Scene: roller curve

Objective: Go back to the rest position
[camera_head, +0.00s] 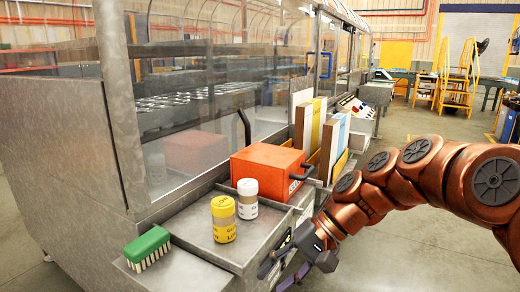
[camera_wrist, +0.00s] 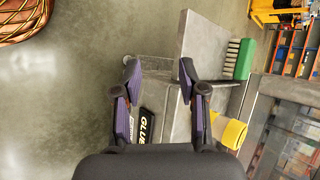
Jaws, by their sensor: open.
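My gripper (camera_head: 278,270) is at the lower middle of the head view, at the front edge of the metal ledge. In the wrist view my gripper (camera_wrist: 158,78) has its two dark purple-grey fingers spread apart with nothing between them. My reddish-brown arm comes in from the right of the head view. A yellow-capped jar (camera_head: 223,220) and a white-capped jar (camera_head: 247,198) stand upright in a shallow metal tray (camera_head: 200,233), apart from my gripper. A green brush (camera_head: 148,247) lies on the ledge left of the tray. The brush also shows in the wrist view (camera_wrist: 239,60).
An orange box (camera_head: 266,168) with a dark handle sits behind the jars, with upright boards or books (camera_head: 330,140) beyond it. A glass-covered metal machine (camera_head: 70,150) fills the left. A dark "GLUE" label (camera_wrist: 145,126) shows below my fingers. Open floor (camera_head: 420,260) lies to the right.

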